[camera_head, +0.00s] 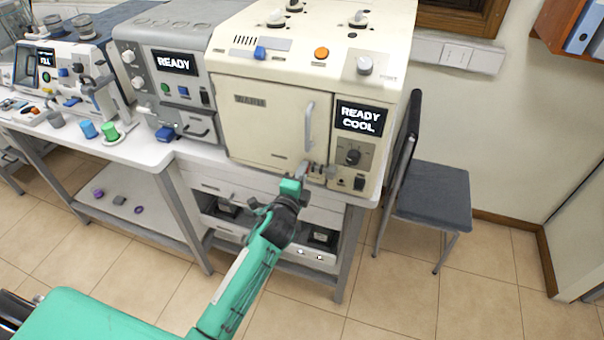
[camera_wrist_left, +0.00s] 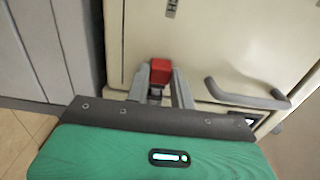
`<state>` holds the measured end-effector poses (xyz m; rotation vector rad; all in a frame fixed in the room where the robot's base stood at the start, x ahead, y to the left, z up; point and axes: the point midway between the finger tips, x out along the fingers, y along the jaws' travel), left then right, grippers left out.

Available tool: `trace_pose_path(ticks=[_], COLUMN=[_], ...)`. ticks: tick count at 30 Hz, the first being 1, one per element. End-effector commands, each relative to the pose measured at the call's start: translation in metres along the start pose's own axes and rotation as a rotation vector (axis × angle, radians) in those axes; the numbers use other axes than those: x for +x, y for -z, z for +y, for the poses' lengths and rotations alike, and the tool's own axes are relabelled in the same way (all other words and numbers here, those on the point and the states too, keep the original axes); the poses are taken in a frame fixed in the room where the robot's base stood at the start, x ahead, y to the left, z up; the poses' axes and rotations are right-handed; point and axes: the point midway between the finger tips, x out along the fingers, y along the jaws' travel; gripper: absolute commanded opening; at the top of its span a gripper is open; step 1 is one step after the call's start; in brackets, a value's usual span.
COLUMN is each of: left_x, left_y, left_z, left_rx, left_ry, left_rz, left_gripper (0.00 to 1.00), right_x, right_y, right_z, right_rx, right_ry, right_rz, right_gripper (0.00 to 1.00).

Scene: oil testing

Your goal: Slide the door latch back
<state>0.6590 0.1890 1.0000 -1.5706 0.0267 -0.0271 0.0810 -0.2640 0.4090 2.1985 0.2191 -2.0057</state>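The cream oven-like cabinet (camera_head: 270,125) stands at the right end of the bench with its door shut. The red latch knob (camera_wrist_left: 160,72) shows in the left wrist view. My left gripper (camera_head: 301,171) reaches up to it from below; in the left wrist view its grey fingers (camera_wrist_left: 160,88) lie on both sides of the knob, close against it. The contact faces are partly hidden. My right gripper is not in view.
A grey door handle (camera_head: 309,126) stands above the latch; it also shows in the wrist view (camera_wrist_left: 245,97). A grey machine (camera_head: 180,85) is to the left. A dark chair (camera_head: 430,195) stands to the right. Drawers (camera_head: 240,185) are below. The floor in front is clear.

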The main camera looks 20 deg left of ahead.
Motion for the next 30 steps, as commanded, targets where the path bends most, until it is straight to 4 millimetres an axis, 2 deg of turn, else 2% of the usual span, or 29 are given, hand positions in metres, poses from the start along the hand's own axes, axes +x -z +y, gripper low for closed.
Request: trace_pose_path(ticks=[5,15,22,23,26,30], left_x=[0.0,0.0,0.0,0.0,0.0,0.0], left_y=[-0.002,-0.039,-0.04,-0.04,-0.04,-0.039], left_z=[0.0,0.0,0.0,0.0,0.0,0.0], left_rx=[0.001,0.003,0.002,0.002,0.002,0.001], left_ry=[-0.001,-0.001,-0.001,-0.001,-0.001,-0.001], left_rz=[0.0,-0.001,-0.004,-0.004,-0.003,-0.002], left_gripper=[0.0,0.0,0.0,0.25,0.45,0.45], right_x=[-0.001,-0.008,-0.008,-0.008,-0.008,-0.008], right_y=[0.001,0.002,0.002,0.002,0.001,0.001], right_z=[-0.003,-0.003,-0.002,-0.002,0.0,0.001], right_rx=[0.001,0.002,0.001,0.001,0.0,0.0], right_ry=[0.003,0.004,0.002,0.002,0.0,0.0], right_rz=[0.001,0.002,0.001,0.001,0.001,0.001], right_gripper=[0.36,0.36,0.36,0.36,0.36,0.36])
